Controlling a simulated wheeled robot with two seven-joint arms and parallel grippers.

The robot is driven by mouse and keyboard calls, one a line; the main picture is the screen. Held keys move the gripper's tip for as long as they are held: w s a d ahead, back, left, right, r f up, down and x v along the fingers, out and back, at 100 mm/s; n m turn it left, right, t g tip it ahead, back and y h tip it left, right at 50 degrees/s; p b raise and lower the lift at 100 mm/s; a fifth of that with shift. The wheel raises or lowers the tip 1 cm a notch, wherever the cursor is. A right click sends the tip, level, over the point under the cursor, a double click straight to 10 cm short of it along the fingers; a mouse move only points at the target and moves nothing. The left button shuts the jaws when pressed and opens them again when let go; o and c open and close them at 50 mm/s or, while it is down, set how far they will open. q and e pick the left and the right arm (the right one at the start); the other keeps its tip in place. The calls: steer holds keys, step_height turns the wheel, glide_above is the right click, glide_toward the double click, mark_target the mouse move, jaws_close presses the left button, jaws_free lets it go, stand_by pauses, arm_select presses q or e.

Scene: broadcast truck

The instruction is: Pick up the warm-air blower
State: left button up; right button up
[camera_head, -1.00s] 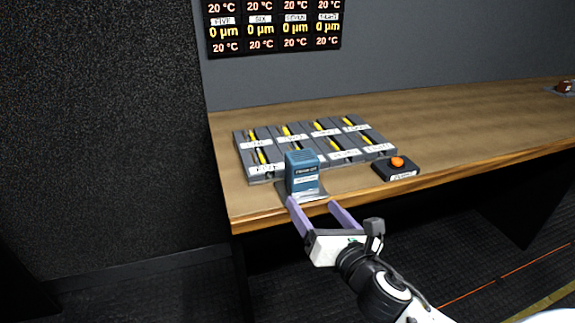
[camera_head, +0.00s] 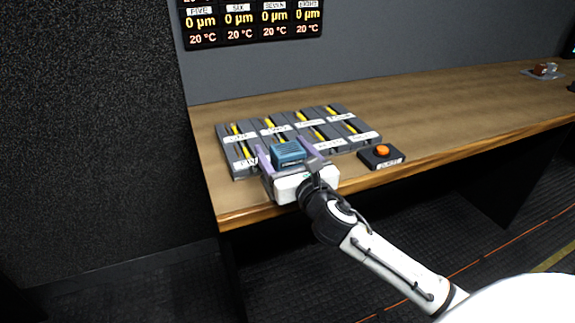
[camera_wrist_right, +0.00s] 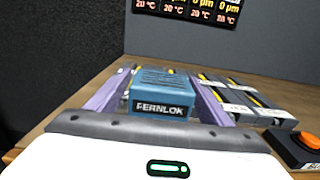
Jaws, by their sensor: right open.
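The warm-air blower is a blue box with a ribbed top (camera_head: 288,153), standing at the front edge of the slotted grey panel on the wooden desk. In the right wrist view the blower (camera_wrist_right: 159,91) shows a dark label reading "FERNLOK". My right gripper (camera_head: 284,155) is open, with one purple finger on each side of the blower. In the right wrist view its fingers (camera_wrist_right: 160,92) flank the box, with a small gap seeming to show on the right; contact on the left is unclear. The blower's lower part is hidden behind the gripper body. My left gripper is not in view.
The grey panel (camera_head: 343,130) has several labelled units with yellow strips. A black box with an orange button (camera_head: 382,156) sits right of the gripper near the desk's front edge. A dark wall display (camera_head: 250,20) hangs behind.

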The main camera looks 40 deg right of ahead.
steer(key=shift+w+d, duration=0.15)
steer(key=shift+w, duration=0.3)
steer(key=c, duration=1.4)
steer(key=shift+r, duration=0.2)
